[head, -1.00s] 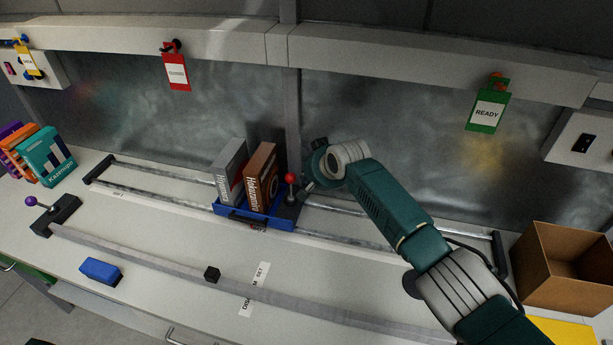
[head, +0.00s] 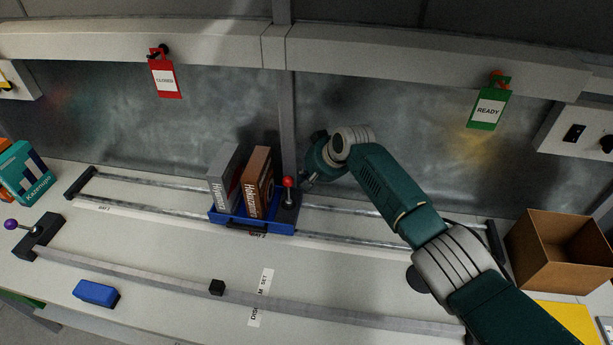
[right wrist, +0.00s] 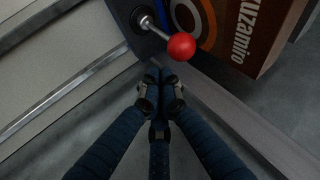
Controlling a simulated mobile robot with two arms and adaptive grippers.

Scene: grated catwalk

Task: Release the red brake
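The red brake is a short lever with a red ball knob (head: 288,182), on a dark base at the right end of a blue tray (head: 225,219) on rails. In the right wrist view the red knob (right wrist: 181,46) sits on a metal rod, just beyond my fingertips. My right gripper (head: 306,180) is right beside the lever in the head view. In the wrist view its fingers (right wrist: 160,82) are drawn together at the tips with nothing between them, apart from the knob. My left gripper is not in view.
The tray holds a grey box (head: 223,178) and a brown box (head: 258,183). A purple-knobbed lever (head: 12,224), a blue block (head: 95,292) and a small black cube (head: 217,287) are on the bench. An open cardboard box (head: 560,250) stands at right. Red (head: 165,79) and green (head: 488,109) tags hang behind.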

